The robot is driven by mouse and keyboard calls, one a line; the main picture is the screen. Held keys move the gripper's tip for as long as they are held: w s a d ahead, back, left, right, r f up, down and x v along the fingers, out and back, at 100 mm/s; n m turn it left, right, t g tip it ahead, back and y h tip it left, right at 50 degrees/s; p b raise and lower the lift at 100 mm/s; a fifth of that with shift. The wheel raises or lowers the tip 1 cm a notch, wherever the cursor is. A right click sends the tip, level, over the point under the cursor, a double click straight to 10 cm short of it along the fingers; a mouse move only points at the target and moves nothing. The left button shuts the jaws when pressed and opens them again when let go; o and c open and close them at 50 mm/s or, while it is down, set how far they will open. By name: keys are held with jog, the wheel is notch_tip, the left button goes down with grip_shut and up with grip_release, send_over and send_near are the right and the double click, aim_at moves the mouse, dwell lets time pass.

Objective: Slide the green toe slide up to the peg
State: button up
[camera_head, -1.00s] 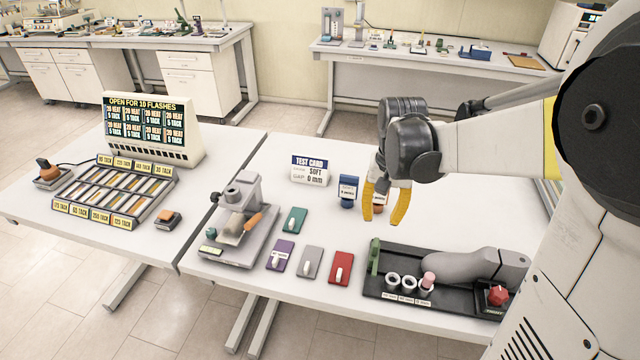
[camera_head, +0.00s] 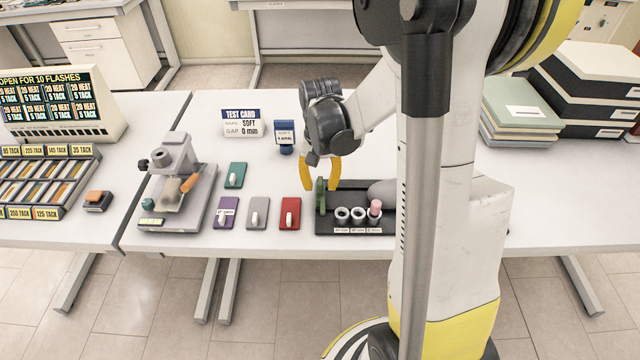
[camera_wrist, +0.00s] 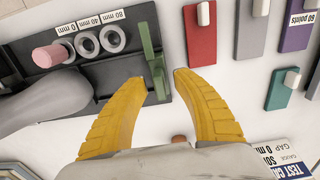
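The green toe slide (camera_head: 320,194) stands upright at the left end of a black tray (camera_head: 345,230). It also shows in the wrist view (camera_wrist: 152,60), just beyond my fingertips. A pink peg (camera_head: 375,207) stands at the rightmost of three grey rings (camera_head: 342,214) on the tray, apart from the slide. In the wrist view the pink peg (camera_wrist: 52,55) is by the 0 mm label.
Red (camera_head: 290,213), grey, purple and green cards with white tabs lie left of the tray. A test machine (camera_head: 178,185) stands further left. A blue block (camera_head: 285,135) and the test card (camera_head: 242,122) stand behind. My arm hides the tray's right part. Boxes (camera_head: 590,90) are at right.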

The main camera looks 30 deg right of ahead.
grip_shut()
jog(key=s+d, duration=0.2)
jog(key=d, duration=0.1)
jog(key=s+d, duration=0.2)
jog(key=d, duration=0.1)
jog(key=s+d, duration=0.2)
jog(key=d, duration=0.1)
grip_release()
notch_tip(320, 180, up, 12)
dwell(0.5)
